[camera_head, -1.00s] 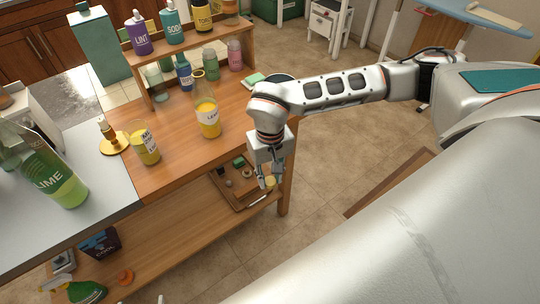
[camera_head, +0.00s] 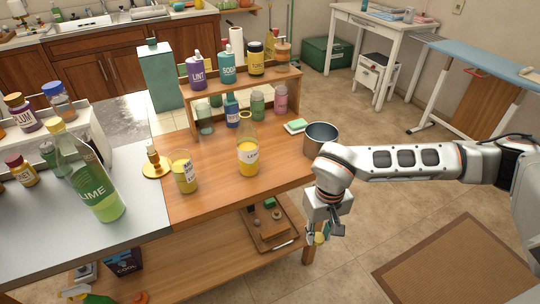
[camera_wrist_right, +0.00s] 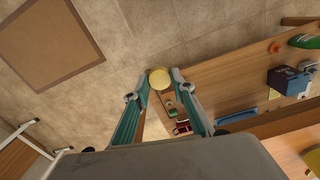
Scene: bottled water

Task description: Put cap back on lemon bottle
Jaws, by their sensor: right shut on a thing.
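The lemon bottle (camera_head: 248,157) stands upright on the wooden worktop, with yellow liquid in it and an uncapped neck. My right gripper (camera_head: 318,238) hangs off the right edge of the worktop, to the right of the bottle and below its level. It is shut on a yellow cap (camera_head: 320,237). In the right wrist view the round yellow cap (camera_wrist_right: 160,78) sits between the two fingertips of the right gripper (camera_wrist_right: 161,84), above the floor and a lower shelf. My left gripper is not in view.
A glass of yellow liquid (camera_head: 184,172) and a brass stand (camera_head: 154,165) are left of the bottle. A lime bottle (camera_head: 90,180) stands further left. A metal pot (camera_head: 320,138) is at the right edge, and a bottle rack (camera_head: 265,84) stands behind. Worktop around the lemon bottle is clear.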

